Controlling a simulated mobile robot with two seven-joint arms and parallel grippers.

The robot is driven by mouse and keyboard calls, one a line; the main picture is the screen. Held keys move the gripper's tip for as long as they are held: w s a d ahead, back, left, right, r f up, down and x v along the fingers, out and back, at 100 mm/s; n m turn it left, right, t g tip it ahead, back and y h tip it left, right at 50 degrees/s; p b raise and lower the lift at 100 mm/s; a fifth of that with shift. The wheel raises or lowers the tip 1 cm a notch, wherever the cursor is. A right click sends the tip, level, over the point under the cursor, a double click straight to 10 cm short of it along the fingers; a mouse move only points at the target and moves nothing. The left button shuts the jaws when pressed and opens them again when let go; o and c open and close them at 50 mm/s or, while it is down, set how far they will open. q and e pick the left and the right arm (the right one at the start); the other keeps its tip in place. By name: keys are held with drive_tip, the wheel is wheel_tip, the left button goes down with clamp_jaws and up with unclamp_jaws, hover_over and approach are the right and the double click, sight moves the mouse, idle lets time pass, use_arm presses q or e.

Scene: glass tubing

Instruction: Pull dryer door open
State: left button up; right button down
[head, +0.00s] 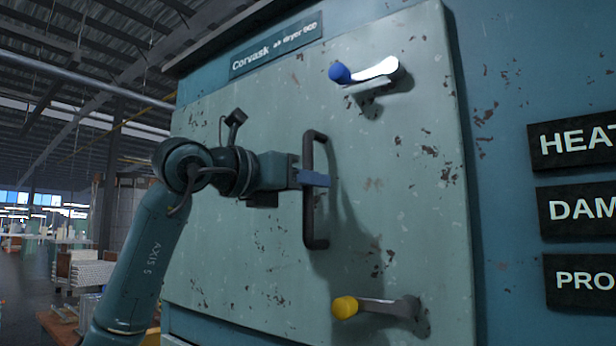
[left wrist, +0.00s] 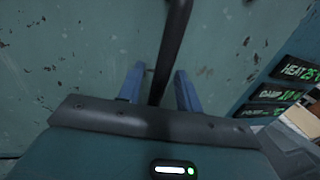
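The dryer door (head: 240,255) is a pale green, chipped panel filling the middle of the head view; no opening into the dryer shows around it. A dark upright bar handle (head: 315,230) stands out from the door. My left gripper (head: 322,179) is at the handle's upper middle, with a blue finger across the bar. In the left wrist view, the handle (left wrist: 174,35) runs between the two blue fingers of the left gripper (left wrist: 160,75). The fingers are apart, with some room beside the bar, so the gripper is open around it. My right gripper is not in view.
A blue-knobbed lever (head: 385,68) sits on the door above the handle's right side, and a yellow-knobbed lever (head: 385,307) sits below. Dark label plates (head: 580,212) are on the teal dryer body at the right. Shelves and stacked goods (head: 85,272) stand far left.

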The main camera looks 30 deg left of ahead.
use_arm(q)
drive_tip(key=shift+w+d, duration=0.15)
drive_tip(key=shift+w, duration=0.2)
drive_tip(key=shift+c, duration=0.3)
clamp_jaws()
